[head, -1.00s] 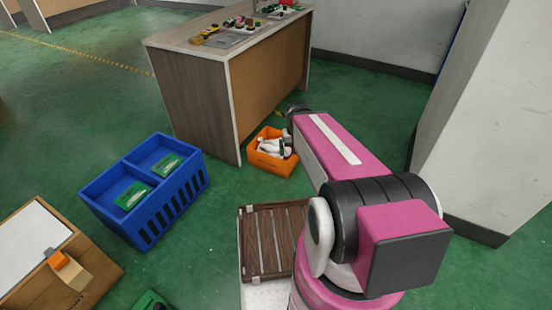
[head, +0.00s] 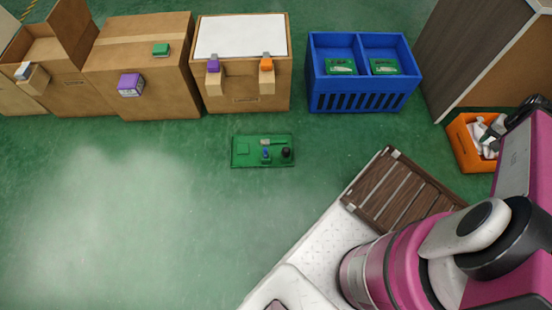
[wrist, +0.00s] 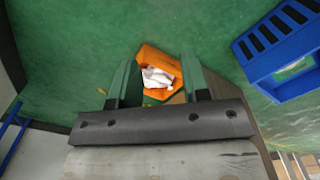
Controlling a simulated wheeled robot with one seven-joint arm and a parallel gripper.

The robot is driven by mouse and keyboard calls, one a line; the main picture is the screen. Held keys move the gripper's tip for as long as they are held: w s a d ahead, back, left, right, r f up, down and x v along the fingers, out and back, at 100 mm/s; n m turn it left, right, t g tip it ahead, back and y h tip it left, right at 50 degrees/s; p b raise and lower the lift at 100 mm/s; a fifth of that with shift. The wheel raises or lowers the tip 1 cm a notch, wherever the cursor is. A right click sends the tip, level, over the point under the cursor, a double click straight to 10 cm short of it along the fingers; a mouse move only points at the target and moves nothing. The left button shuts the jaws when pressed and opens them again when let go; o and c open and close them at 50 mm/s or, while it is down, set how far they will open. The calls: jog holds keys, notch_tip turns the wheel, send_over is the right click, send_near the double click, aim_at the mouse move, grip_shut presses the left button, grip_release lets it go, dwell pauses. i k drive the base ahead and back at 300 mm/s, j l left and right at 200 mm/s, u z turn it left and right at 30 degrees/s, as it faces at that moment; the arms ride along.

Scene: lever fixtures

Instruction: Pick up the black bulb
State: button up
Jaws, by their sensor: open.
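A small round black part (head: 287,152), which looks like the black bulb, sits at the right end of a green board (head: 241,163) on the floor in the head view. A small blue part (head: 266,155) stands to its left on the same board. My gripper (wrist: 158,76) is open and empty in the wrist view, its two fingers apart. It points towards an orange crate (wrist: 147,55) on the floor, away from the green board. The black bulb does not show in the wrist view.
Cardboard boxes (head: 130,100) and a blue divided crate (head: 362,101) with green boards inside line the back. The orange crate also shows in the head view (head: 466,155), by a cabinet (head: 478,50). The green floor around the board is clear.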

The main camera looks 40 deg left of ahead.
aim_at(285, 152)
jog(key=u, duration=2.5)
jog(key=j+z, duration=0.25)
jog(key=z, duration=0.15)
jog(key=j+z, duration=0.25)
jog(key=z, duration=0.15)
jog(key=j+z, duration=0.25)
jog(key=z, duration=0.15)
jog(key=k+j+z, duration=0.1)
jog(key=j, duration=0.35)
jog(key=k+j+z, duration=0.1)
jog(key=j, duration=0.3)
jog(key=k+j, duration=0.15)
jog(key=j, duration=0.3)
jog(key=k+j+z, duration=0.15)
jog(key=j, duration=0.25)
